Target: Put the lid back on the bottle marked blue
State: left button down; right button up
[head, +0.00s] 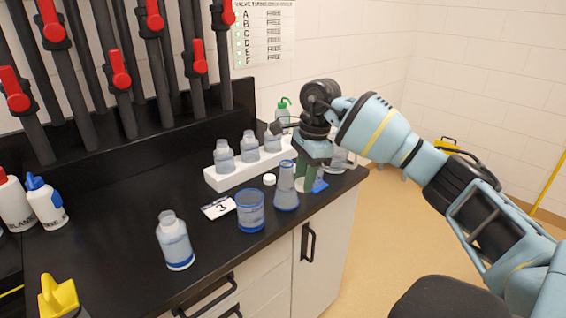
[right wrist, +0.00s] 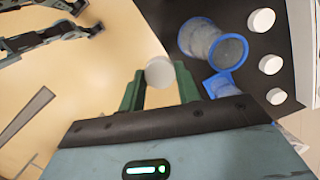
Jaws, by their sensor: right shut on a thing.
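A clear bottle with a blue band at its base (head: 175,242) stands upright and uncapped at the front of the black counter. My right gripper (head: 308,184) is at the counter's right end, well to the right of that bottle. In the right wrist view its green fingers (right wrist: 160,88) are shut on a round white lid (right wrist: 159,72) at their tips. The fingers hide this lid in the head view. Another white lid (head: 269,179) lies on the counter.
A blue-rimmed beaker (head: 250,210) and a conical flask (head: 286,190) stand between the bottle and my gripper. A numbered card (head: 218,208) lies near the beaker. A white rack (head: 222,182) with several bottles is behind.

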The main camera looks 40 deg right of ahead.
jog(key=s+a+f+n+g+h, duration=0.1)
jog(key=s+a+f+n, duration=0.3)
jog(key=s+a+n, duration=0.4)
jog(key=s+a+f+n+g, duration=0.1)
jog(key=s+a+f+n, duration=0.4)
jog(key=s+a+n, duration=0.3)
jog(key=shift+s+a+n+h, duration=0.2)
jog(key=shift+a+n+h, duration=0.2)
jog(key=shift+a+n, duration=2.05)
jog(key=shift+d, duration=0.2)
